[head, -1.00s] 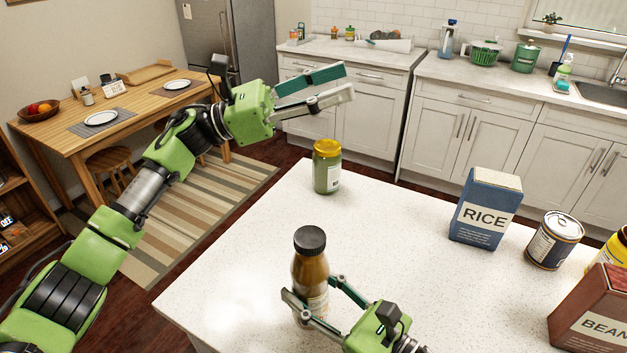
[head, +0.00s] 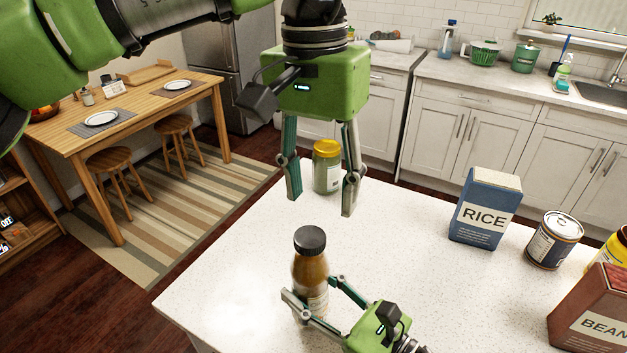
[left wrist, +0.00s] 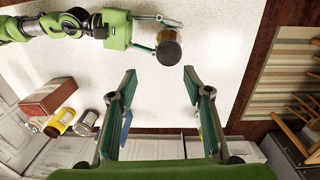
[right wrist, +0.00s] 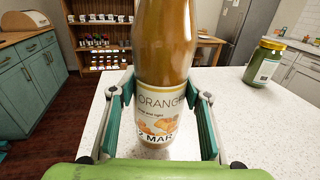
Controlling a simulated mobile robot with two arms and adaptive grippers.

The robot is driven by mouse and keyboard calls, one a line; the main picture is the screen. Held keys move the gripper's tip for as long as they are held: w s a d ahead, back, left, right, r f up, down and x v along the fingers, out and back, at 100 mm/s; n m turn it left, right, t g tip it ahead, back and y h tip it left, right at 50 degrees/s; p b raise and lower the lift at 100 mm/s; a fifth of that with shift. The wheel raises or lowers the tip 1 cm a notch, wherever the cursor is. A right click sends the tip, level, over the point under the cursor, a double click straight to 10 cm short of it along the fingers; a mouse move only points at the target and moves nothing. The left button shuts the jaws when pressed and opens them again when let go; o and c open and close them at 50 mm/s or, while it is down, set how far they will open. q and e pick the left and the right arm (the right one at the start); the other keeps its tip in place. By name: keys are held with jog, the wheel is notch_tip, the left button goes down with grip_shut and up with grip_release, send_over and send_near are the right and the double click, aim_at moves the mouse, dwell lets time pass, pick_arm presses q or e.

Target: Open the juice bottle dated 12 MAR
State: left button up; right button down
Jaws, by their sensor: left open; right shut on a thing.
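The juice bottle (head: 312,268) stands upright on the white counter, amber with a dark cap (head: 310,240) on. In the right wrist view its label (right wrist: 162,110) reads "ORANGE" and a partly hidden "2 MAR". My right gripper (head: 309,297) is shut on the bottle's lower body. My left gripper (head: 320,205) is open and empty, pointing down above the counter, behind and above the cap. In the left wrist view the bottle and cap (left wrist: 168,53) lie beyond the open fingers (left wrist: 158,75), apart from them.
A green jar with a yellow lid (head: 327,168) stands behind my left fingers. A blue rice box (head: 485,208), a can (head: 554,240), a yellow container (head: 617,248) and a red-brown box (head: 595,315) stand to the right. The counter (head: 400,270) between is clear.

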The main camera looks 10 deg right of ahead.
aim_at(313, 235)
pick_arm(q)
jog(key=shift+w+a, duration=0.15)
jog(key=shift+a, duration=0.25)
jog(key=shift+a+f+y, duration=0.1)
jog(key=shift+f+y, duration=0.15)
jog(key=shift+y, duration=0.05)
notch_tip(313, 235, down, 7)
jog(key=shift+f, duration=0.15)
